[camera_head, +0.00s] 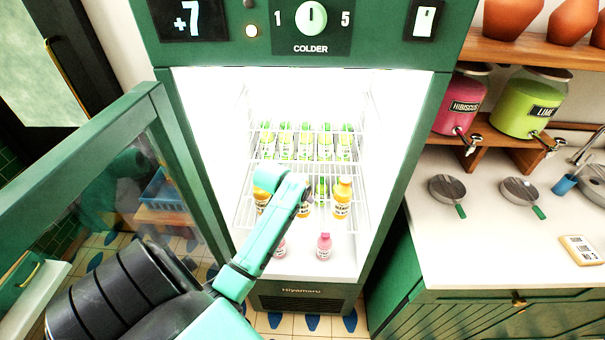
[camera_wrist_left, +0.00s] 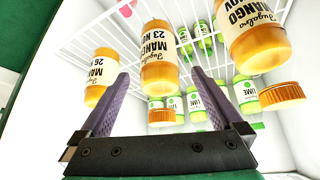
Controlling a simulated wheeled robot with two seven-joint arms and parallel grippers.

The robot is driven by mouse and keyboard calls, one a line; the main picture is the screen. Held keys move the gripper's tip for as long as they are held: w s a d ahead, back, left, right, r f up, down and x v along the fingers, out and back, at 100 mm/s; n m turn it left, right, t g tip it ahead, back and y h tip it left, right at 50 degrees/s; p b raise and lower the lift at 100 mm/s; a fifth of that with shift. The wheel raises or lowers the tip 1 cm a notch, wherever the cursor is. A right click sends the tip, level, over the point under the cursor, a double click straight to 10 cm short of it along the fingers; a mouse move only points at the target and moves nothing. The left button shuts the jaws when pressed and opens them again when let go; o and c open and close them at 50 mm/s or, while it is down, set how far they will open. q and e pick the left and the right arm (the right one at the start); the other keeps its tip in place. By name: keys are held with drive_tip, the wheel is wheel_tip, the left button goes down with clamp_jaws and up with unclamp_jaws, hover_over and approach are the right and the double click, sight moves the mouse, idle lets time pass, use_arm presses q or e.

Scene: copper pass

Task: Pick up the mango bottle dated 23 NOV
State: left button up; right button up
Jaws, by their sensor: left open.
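The mango bottle dated 23 NOV (camera_wrist_left: 158,58) is orange with a cream label. In the left wrist view it is in the middle, between the fingertips of my left gripper (camera_wrist_left: 160,76), with clear gaps on both sides. The gripper is open and holds nothing. In the head view my left arm reaches into the lit fridge, and its wrist partly covers the middle orange bottle (camera_head: 303,211). A mango bottle marked 26 NOV (camera_wrist_left: 101,75) is left of the fingers. Another mango bottle (camera_wrist_left: 250,35) is to the right; its date is not visible. My right gripper is not in view.
Several lime bottles (camera_head: 305,141) stand on the wire rack behind. Pink bottles (camera_head: 324,247) stand lower down. The fridge door (camera_head: 95,165) is open at the left. A counter (camera_head: 480,245) with dispensers above it is at the right.

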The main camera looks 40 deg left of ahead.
use_arm(q)
drive_tip(key=shift+p+x, duration=0.6)
drive_tip(key=shift+x, duration=0.55)
drive_tip(key=shift+p+x, duration=0.35)
drive_tip(key=shift+x, duration=0.75)
drive_tip(key=shift+w+f, duration=0.25)
drive_tip(key=shift+f, duration=0.2)
drive_tip(key=c, duration=1.3)
clamp_jaws()
drive_tip(key=shift+r, duration=0.1)
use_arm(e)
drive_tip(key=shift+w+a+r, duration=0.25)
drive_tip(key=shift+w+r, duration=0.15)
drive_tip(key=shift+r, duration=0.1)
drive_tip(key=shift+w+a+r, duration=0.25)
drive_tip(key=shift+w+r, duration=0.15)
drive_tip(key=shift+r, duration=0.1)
